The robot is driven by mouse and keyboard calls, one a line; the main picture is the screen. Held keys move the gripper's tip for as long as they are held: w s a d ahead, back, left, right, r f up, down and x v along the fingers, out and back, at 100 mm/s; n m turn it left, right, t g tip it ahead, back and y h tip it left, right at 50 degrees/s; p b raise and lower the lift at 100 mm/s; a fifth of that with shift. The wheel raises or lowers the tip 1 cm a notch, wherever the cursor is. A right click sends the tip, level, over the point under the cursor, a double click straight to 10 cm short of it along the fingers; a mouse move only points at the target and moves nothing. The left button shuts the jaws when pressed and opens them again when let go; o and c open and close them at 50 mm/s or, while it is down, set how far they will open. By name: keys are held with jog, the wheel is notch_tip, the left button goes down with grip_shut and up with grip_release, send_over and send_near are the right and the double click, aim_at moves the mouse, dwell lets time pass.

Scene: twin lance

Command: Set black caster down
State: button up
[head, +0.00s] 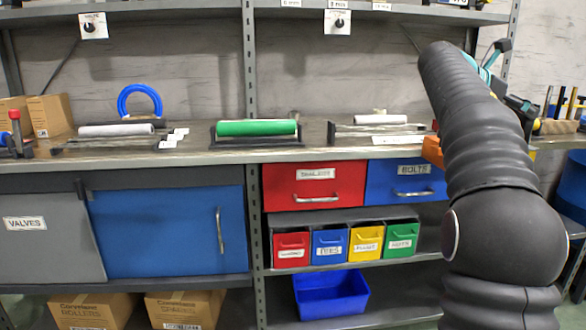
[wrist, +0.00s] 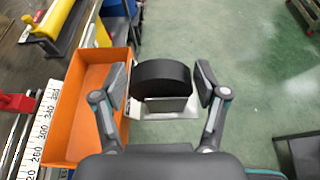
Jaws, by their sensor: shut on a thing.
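The black caster (wrist: 162,76) shows in the wrist view, a dark wheel on a grey metal bracket with a pale plate. My gripper (wrist: 163,84) is shut on it, with one finger on each side. The caster is beside the right wall of an open orange tray (wrist: 84,143), over the green floor in the picture. The height of the caster above the tray is hard to tell. In the head view my arm hides the gripper and the caster; part of the orange tray (head: 432,152) shows at the arm's left edge.
A yellow roller (wrist: 58,22), a red part (wrist: 17,102) and a numbered white scale (wrist: 42,122) lie left of the tray. The workbench (head: 220,156) carries a green roller (head: 256,128) and a blue ring (head: 140,101). Green floor (wrist: 255,75) is open at right.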

jog(key=a+f+n+t+y, duration=0.3)
jog(key=a+f, duration=0.8)
jog(key=f, duration=0.5)
jog(key=a+f+n+t+y, duration=0.3)
jog(key=a+f+n, duration=0.3)
jog(key=a+f, duration=0.6)
jog(key=a+f+n+t+y, duration=0.3)
jog(key=a+f, duration=0.9)
jog(key=f, duration=0.9)
jog(key=w+n+t, duration=0.1)
jog(key=t, duration=0.1)
jog(key=shift+f+t+y, duration=0.2)
jog(key=shift+t+y, duration=0.1)
jog(key=shift+d, duration=0.1)
